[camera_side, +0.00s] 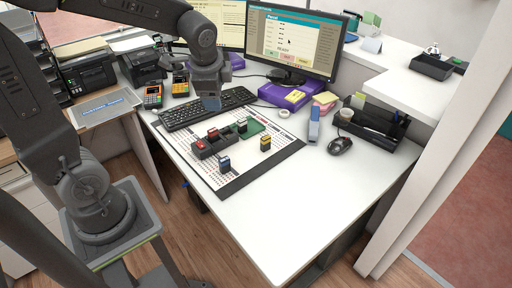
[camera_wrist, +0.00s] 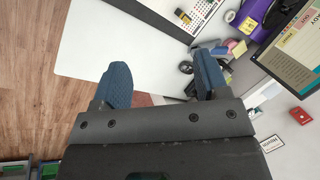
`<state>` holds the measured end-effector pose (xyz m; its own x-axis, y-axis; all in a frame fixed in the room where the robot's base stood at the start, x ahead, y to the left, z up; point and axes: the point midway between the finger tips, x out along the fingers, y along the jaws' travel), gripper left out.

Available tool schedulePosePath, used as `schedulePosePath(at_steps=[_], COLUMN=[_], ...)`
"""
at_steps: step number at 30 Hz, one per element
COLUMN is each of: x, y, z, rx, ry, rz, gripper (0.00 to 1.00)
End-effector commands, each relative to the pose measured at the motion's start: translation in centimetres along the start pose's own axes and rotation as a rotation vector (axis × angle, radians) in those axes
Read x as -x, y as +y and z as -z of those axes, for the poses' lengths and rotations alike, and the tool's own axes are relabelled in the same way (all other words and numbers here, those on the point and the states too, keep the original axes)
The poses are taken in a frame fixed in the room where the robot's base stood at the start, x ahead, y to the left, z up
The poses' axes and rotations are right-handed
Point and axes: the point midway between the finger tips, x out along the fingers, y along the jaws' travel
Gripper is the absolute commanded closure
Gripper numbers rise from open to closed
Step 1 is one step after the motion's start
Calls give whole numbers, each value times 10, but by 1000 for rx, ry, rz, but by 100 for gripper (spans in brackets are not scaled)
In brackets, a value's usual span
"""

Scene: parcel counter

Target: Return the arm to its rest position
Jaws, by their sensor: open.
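A keyboard (camera_side: 208,108), monitor (camera_side: 292,42), purple box (camera_side: 290,94), blue bottle-like item (camera_side: 314,126), mouse (camera_side: 340,145) and black organizer (camera_side: 375,125) stand around the mat. Printers and card terminals are at the left. The counter's front right is clear.

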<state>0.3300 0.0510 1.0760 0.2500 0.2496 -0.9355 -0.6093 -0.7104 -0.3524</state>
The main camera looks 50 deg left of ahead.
Motion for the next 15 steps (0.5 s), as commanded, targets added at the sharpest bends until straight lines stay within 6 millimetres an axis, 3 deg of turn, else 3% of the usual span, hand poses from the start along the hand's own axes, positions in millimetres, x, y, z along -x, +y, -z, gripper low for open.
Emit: schedulePosePath(at_steps=[1,6,12,15], x=[19,64,92,97], y=[15,66,113,126], z=[-1,-10,-23,-27], rx=[82,386,653,728], ry=[42,167,274,301], rz=[7,-28,-107,-137], gripper=[32,32,32,32])
